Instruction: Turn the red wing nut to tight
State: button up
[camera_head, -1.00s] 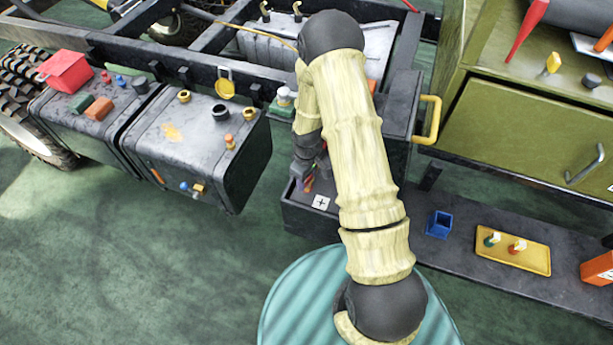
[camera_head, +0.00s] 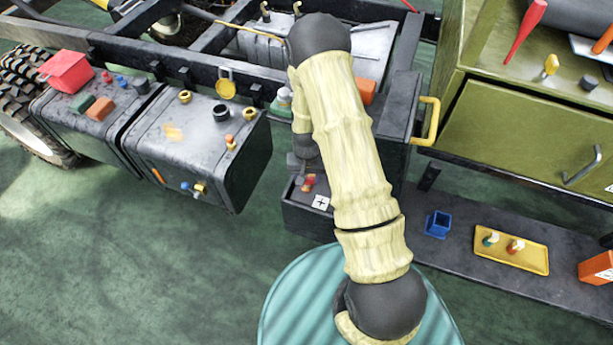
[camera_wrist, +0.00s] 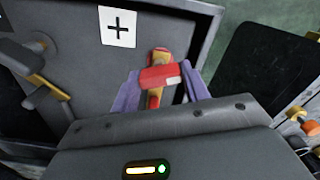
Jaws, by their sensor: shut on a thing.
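The red wing nut (camera_wrist: 158,77) is in the middle of the wrist view, on a brass-coloured stud on the dark box. My gripper (camera_wrist: 160,90) has its two purple fingers on either side of it, shut on it. In the head view, a small red part, seemingly the same nut (camera_head: 309,182), shows beside the white plus label (camera_head: 321,202). The label also shows in the wrist view (camera_wrist: 118,27). My arm hides much of the box, and my fingertips are hard to make out in the head view.
A dark lever-like part with an orange-yellow piece (camera_wrist: 48,88) lies left of my gripper. A dark tank (camera_head: 195,140) with caps stands left of my arm. A yellow handle (camera_head: 430,120) and an olive cabinet (camera_head: 520,130) are to the right. A low shelf holds a blue bin (camera_head: 438,224) and yellow tray (camera_head: 512,249).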

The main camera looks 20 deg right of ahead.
jog(key=shift+w+r+m, duration=0.1)
jog(key=shift+w+m, duration=0.2)
jog(key=shift+m, duration=0.9)
jog(key=o, duration=1)
jog(key=shift+s, duration=0.1)
notch_tip(320, 180, up, 17)
jog(key=shift+r+p, duration=0.15)
jog(key=shift+p, duration=0.35)
